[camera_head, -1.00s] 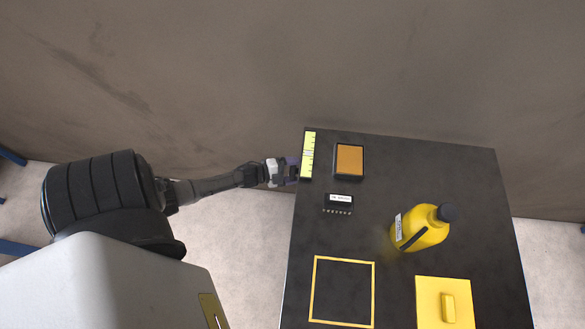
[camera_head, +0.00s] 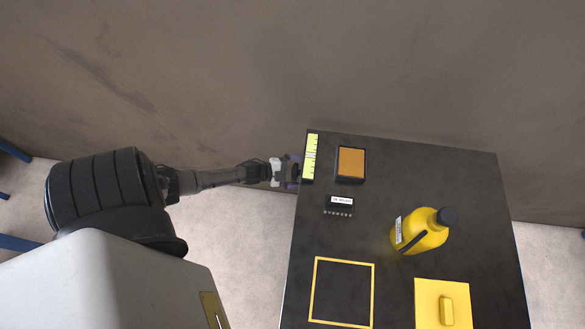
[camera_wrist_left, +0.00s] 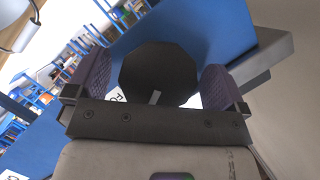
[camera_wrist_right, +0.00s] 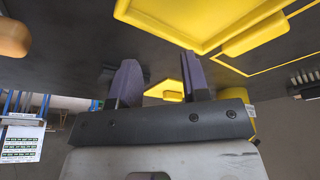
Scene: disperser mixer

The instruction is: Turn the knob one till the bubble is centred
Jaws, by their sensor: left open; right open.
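The black many-sided knob (camera_wrist_left: 158,74) with a pale pointer mark is in the left wrist view, between the two purple fingers of my left gripper (camera_wrist_left: 157,86). The gripper is open, with a finger on each side of the knob; whether they touch it I cannot tell. In the head view my left gripper (camera_head: 292,170) is at the table's left edge, beside the yellow-green level strip (camera_head: 311,157) with dark marks. The bubble is too small to make out. My right gripper (camera_wrist_right: 160,80) is open and empty in the right wrist view, near yellow parts.
On the dark table (camera_head: 455,185) are an orange-topped box (camera_head: 350,161), a small labelled display (camera_head: 341,201), a yellow bottle (camera_head: 420,233), a yellow square frame (camera_head: 315,292) and a yellow plate with a handle (camera_head: 428,300). The table's back right is clear.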

